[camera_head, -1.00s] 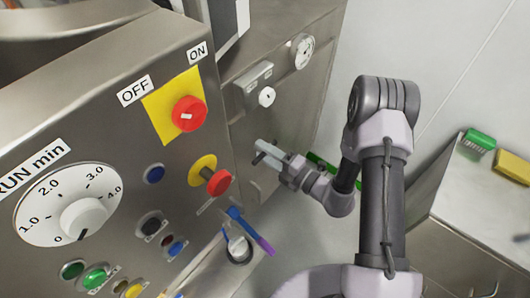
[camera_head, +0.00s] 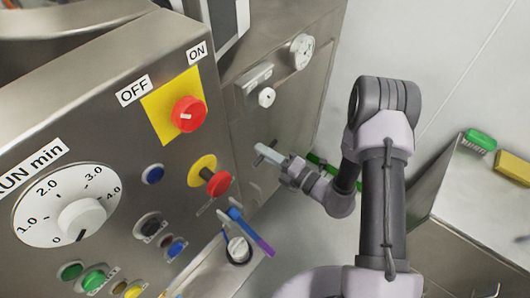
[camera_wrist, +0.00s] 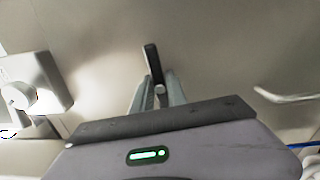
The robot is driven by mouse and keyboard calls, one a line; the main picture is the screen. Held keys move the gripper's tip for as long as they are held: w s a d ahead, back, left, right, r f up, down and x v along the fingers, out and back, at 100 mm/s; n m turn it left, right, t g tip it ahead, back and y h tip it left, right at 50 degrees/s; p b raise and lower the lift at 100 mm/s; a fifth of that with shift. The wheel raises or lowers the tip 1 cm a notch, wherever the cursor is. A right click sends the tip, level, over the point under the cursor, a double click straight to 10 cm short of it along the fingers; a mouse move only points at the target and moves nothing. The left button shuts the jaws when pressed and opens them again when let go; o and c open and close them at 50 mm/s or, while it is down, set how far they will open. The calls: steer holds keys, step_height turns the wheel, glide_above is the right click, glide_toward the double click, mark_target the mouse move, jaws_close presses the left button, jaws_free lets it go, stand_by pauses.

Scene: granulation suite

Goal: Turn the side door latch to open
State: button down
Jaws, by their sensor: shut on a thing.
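The side door latch (camera_wrist: 152,62) is a small dark lever on the grey metal side panel, seen in the wrist view between and just beyond my fingertips. In the head view the latch (camera_head: 263,155) shows as a short dark bar at the tip of my gripper (camera_head: 271,152). In the wrist view my gripper (camera_wrist: 158,92) is shut on the latch, with its two grey fingers close together at the lever's lower end. The lever stands nearly upright in the wrist view, leaning slightly. The fingers hide its base.
A white knob on a box (camera_head: 266,97) and a round gauge (camera_head: 302,51) sit above the latch. A curved handle (camera_wrist: 285,97) is right in the wrist view. The control panel with a red switch (camera_head: 189,114) stands left. A side table (camera_head: 480,205) is right.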

steer(key=n+b, duration=0.1)
steer(key=n, duration=0.3)
steer(key=shift+f+n, duration=0.1)
steer(key=shift+n, duration=0.2)
steer(key=n+b, duration=0.1)
steer(key=n, duration=0.2)
steer(key=shift+n, duration=0.3)
steer(key=n+b, duration=0.3)
steer(key=n, duration=0.2)
steer(key=shift+n+b, duration=1.1)
steer(key=shift+n, duration=0.4)
steer(key=c, duration=1.3)
jaws_free()
